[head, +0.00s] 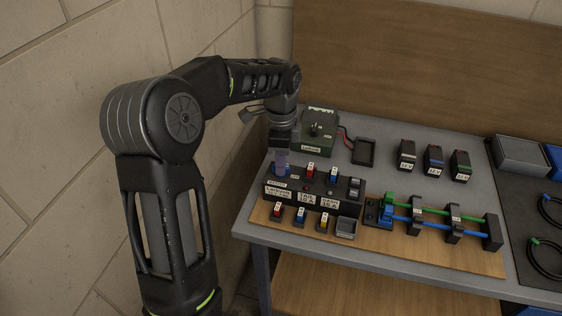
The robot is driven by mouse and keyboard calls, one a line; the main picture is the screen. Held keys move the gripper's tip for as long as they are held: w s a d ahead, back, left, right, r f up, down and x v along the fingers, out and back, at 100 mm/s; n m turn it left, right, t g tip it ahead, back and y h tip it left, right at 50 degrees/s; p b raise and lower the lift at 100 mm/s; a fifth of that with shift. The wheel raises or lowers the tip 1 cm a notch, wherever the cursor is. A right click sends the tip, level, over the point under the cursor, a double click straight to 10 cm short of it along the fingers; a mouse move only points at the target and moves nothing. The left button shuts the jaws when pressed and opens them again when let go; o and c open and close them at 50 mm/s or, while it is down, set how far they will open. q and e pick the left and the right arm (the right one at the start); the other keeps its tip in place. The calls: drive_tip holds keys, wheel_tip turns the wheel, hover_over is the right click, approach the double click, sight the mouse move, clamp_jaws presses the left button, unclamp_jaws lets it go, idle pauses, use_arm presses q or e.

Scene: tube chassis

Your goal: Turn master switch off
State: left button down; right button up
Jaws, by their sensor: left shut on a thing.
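The black switch panel (312,201) stands on a wooden board at the near left of the bench. At its left end is the master switch (282,171), a bluish knob mostly covered by my gripper. My left gripper (281,163) comes down from above with its fingers shut around this knob. The knob's exact position is hidden by the fingers. My right gripper is not in view.
A green box (319,131) with red and dark leads stands behind the panel. Several labelled blocks (433,156) stand farther right. Green and blue tubes (455,219) run in black holders right of the panel. A tiled wall is close on the left.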

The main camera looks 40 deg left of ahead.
use_arm(q)
drive_tip(key=shift+r+m, duration=0.1)
drive_tip(key=shift+m, duration=1)
drive_tip(key=c, duration=1.4)
unclamp_jaws()
wheel_tip(320, 180, up, 8)
drive_tip(key=shift+f+b, duration=0.15)
drive_tip(key=shift+b, duration=0.3)
